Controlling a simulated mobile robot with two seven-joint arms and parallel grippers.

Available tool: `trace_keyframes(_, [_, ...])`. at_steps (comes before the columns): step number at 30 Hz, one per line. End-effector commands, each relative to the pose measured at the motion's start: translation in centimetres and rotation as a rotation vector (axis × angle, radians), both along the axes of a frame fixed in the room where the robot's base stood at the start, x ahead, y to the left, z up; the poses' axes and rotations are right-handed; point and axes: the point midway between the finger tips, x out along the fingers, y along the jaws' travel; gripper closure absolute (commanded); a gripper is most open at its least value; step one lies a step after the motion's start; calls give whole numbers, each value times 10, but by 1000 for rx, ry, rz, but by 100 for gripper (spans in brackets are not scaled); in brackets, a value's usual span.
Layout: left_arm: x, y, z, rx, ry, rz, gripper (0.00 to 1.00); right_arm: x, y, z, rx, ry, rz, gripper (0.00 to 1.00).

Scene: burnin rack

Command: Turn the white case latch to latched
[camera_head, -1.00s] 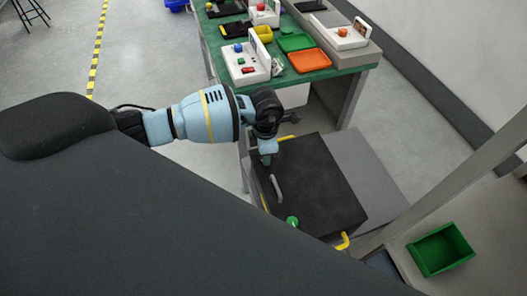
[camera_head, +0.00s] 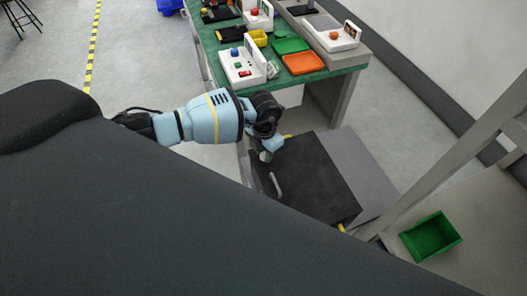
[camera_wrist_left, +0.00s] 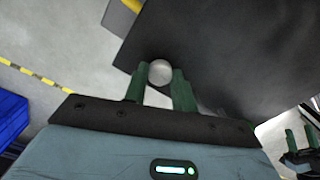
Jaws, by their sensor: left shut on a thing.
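The knob sits at the edge of the dark case surface (camera_wrist_left: 215,45). Its turn angle cannot be read. In the head view the latch is hidden by the gripper. My right gripper (camera_wrist_left: 301,140) shows at the lower right of the left wrist view, its fingers apart and empty.
A grey handle (camera_head: 275,186) stands on the case near the gripper. The green workbench (camera_head: 345,66) with devices and trays is behind. A green bin (camera_head: 431,236) lies at the right, beyond a grey post (camera_head: 440,160). A blue bin (camera_wrist_left: 10,120) stands left in the wrist view.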

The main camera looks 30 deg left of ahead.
Motion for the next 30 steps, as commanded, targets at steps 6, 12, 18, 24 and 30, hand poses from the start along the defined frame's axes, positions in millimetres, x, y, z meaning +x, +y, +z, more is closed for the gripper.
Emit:
trace_keyframes(6, [1,0,0,-1,-2,5,96,0,0,0,-2,1,0,51])
trace_keyframes(12, [1,0,0,0,-1,5,70,-1,-1,-1,-2,1,0,51])
trace_keyframes(18, [0,0,0,0,-1,4,51,-1,-1,-1,-2,2,0,51])
trace_keyframes(24, [0,0,0,0,-1,4,51,-1,-1,-1,-2,2,0,51])
trace_keyframes(30, [2,0,18,0,-5,4,51,2,-1,3,-1,-7,0,51])
